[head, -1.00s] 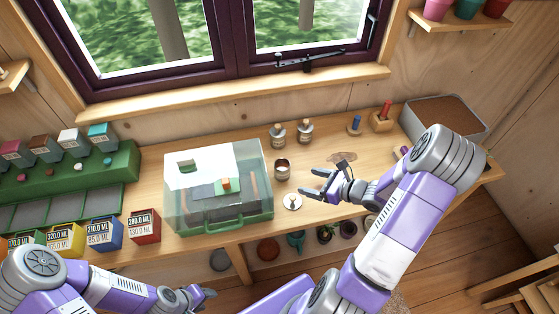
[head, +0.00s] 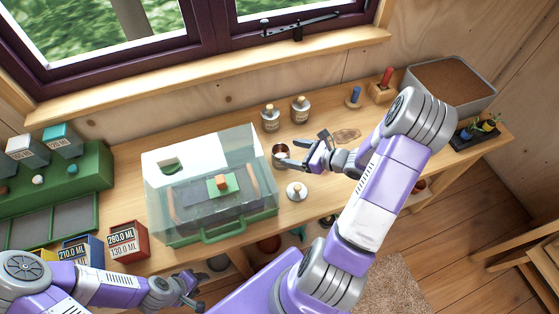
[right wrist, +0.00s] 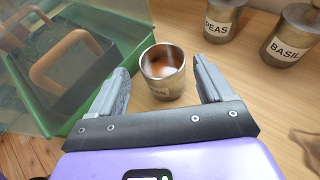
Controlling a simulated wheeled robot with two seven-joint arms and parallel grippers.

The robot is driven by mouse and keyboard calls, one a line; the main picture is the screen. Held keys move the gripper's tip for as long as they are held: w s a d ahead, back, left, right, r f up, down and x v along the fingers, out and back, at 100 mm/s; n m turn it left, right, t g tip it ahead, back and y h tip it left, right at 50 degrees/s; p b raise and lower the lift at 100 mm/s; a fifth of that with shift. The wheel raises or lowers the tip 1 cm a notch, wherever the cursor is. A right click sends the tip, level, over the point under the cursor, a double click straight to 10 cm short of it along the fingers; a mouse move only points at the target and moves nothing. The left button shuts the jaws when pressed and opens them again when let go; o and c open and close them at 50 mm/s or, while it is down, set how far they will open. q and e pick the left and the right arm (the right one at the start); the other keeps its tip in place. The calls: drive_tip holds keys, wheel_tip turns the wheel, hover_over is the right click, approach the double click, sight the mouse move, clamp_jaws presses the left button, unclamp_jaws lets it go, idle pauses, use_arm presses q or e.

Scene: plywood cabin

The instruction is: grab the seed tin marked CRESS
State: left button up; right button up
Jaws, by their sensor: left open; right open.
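An open metal tin (head: 281,155) stands upright on the bench, just right of the clear-lidded green box. My left gripper (head: 190,288) is open and empty, low in front of the bench. A small round lid with a knob (head: 296,191) lies in front of the tin.
Two corked tins, PEAS (right wrist: 221,22) and BASIL (right wrist: 290,38), stand behind the tin. The clear-lidded green box (head: 205,234) is close on its left. A soil tray (head: 450,82) is at the back right. Coloured boxes (head: 129,240) stand at left.

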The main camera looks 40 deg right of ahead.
sight(276, 151)
drive_tip(key=shift+w+a+f, duration=0.1)
drive_tip(key=shift+f, duration=0.45)
drive_tip(key=b+x, duration=0.1)
drive_tip(key=x, duration=0.6)
drive_tip(key=shift+w, duration=0.15)
drive_tip(key=shift+c, duration=0.2)
drive_tip(key=c, duration=0.8)
drive_tip(key=shift+r, duration=0.1)
